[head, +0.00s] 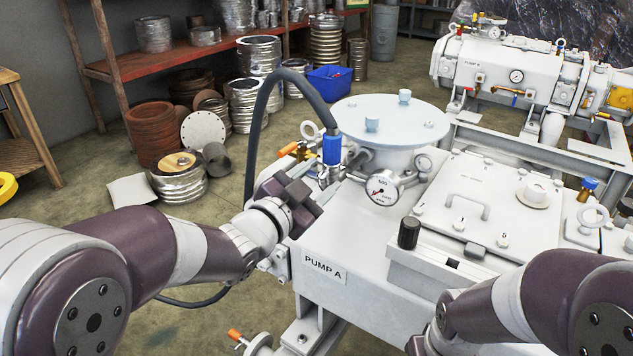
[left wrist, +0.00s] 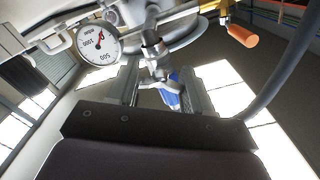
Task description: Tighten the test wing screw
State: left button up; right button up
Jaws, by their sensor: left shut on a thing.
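My left gripper (head: 312,198) is at the fittings on the left side of Pump A (head: 350,270), just below the blue hose connector (head: 332,150). In the left wrist view its two fingers (left wrist: 160,78) are shut on a small metal part, which I take as the test wing screw (left wrist: 156,62). The fingers hide most of it in the head view, so its wing angle cannot be told. The blue connector (left wrist: 170,98) shows between the fingers in the left wrist view. My right forearm shows at the lower right; its gripper is out of frame.
A pressure gauge (head: 382,190) sits close to the right of my left gripper. An orange-handled valve (head: 290,150) is just behind it, and a black hose (head: 262,125) arches over beside it. The pump's round lid (head: 390,122) stands behind.

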pick_arm(q)
jog(key=o, duration=1.1)
jog(key=shift+c, duration=0.2)
jog(key=p+v, duration=0.1)
jog(key=v, duration=1.1)
jog(key=shift+s+a, duration=0.2)
jog(key=shift+s, duration=0.1)
